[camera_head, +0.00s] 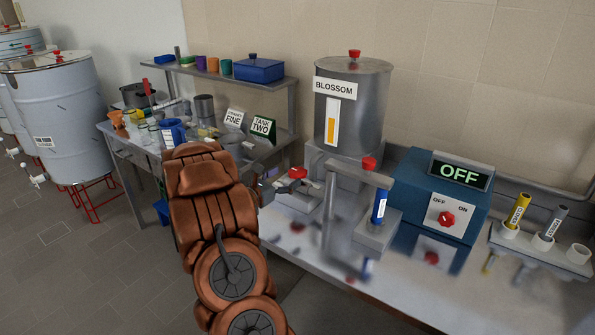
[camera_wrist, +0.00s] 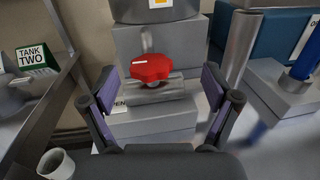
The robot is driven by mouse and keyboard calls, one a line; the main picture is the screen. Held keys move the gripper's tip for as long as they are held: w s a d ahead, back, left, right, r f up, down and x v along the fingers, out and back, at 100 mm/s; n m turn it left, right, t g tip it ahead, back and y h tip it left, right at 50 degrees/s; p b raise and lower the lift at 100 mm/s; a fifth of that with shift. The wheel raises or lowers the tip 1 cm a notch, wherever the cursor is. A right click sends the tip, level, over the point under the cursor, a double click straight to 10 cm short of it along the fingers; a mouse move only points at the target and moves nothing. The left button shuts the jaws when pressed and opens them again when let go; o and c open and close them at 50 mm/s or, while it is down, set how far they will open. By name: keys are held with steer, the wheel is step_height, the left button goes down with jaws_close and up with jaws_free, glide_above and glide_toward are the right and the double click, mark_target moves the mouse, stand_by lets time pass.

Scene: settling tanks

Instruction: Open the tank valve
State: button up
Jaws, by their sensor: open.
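The tank (camera_head: 352,108) is a metal cylinder labelled BLOSSOM, with an orange level strip, standing on a grey block. At its lower left is a red valve knob (camera_head: 297,172) on a short metal pipe. In the wrist view the red lobed knob (camera_wrist: 152,69) has a white mark on its left side. It sits above the horizontal pipe (camera_wrist: 155,92).
A post with a red top (camera_head: 369,163) and a blue tube (camera_head: 380,206) stand to the right. Beyond is a blue box (camera_head: 440,188) showing OFF. A rack (camera_head: 540,243) holds tubes. A cluttered side table (camera_head: 145,152) and shelf are left, with a TANK TWO sign (camera_wrist: 33,57).

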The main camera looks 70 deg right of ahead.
mark_target(298, 170)
steer(key=shift+w+d+f+n+t, duration=0.15)
steer(key=shift+w+f+n+t, duration=0.05)
steer(key=shift+f+n+t, duration=0.25)
steer(key=shift+w+d+f+n+t, duration=0.15)
steer(key=shift+w+f+n+t, duration=0.15)
steer(key=shift+f, duration=0.25)
steer(key=p+x, duration=0.2)
steer(key=x, duration=0.4)
steer(key=shift+s+d+r+p, duration=0.1)
steer(key=shift+d+r+p, duration=0.1)
steer(key=shift+p, duration=0.2)
steer(key=shift+s+d+f, duration=0.15)
steer(key=shift+d, duration=0.4)
steer(key=shift+c, duration=0.2)
steer(key=c, duration=1.1)
steer(key=shift+b, duration=0.6)
steer(key=shift+n+t+b, duration=0.35)
steer(key=shift+t+b, duration=0.3)
steer(key=shift+b, duration=0.25)
